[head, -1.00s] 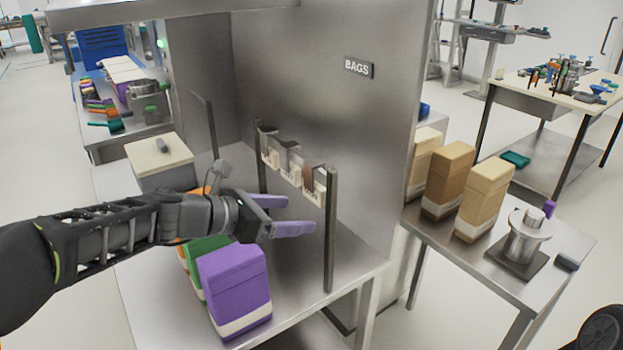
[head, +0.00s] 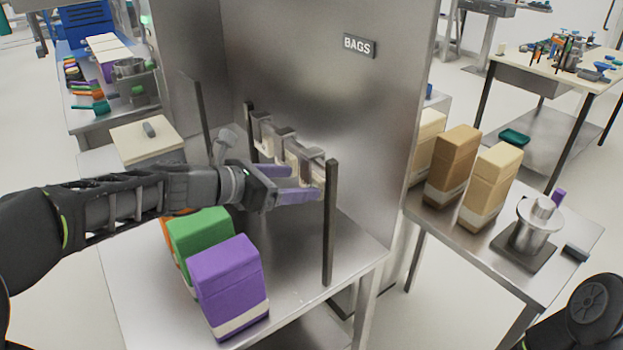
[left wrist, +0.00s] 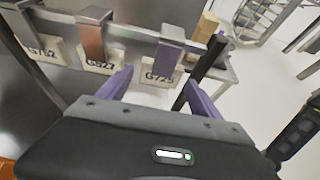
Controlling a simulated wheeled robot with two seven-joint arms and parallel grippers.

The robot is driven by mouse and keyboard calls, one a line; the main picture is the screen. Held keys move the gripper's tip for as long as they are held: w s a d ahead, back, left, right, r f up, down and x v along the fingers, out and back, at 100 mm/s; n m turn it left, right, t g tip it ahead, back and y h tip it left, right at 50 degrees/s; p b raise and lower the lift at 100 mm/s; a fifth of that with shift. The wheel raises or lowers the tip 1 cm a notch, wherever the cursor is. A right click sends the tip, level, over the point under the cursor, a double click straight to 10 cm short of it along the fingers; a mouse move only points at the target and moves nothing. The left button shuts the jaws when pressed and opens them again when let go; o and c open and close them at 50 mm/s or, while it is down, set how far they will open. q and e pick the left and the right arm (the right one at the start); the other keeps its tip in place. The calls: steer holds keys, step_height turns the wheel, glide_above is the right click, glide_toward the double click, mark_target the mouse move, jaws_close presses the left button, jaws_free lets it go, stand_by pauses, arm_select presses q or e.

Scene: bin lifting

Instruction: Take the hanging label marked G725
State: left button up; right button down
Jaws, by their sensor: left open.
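The hanging label marked G725 (left wrist: 160,76) is a pale tag below a clip at the right end of the rail in the left wrist view. My left gripper (head: 303,182) is open, with its two purple fingers reaching to the rail's near end in the head view. In the left wrist view the fingers stand on either side of the G725 label, apart from each other. The fingers partly hide the labels in the head view. Two more labels hang to its left, one ending in 27 (left wrist: 98,67) and one ending in 2 (left wrist: 42,50). My right gripper is out of view.
A dark post (head: 329,225) stands just right of the G725 label. Purple (head: 228,285) and green (head: 200,233) bags stand on the steel table below my left arm. A steel panel marked BAGS (head: 320,95) rises behind the rail. The table's front right is clear.

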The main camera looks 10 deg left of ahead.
mark_target(312, 182)
arm_select(q)
steer(key=x, duration=0.5)
steer(key=shift+d+p, duration=0.15)
steer(key=shift+p, duration=0.15)
steer(key=shift+c, duration=0.2)
stand_by(0.3)
steer(key=c, duration=0.9)
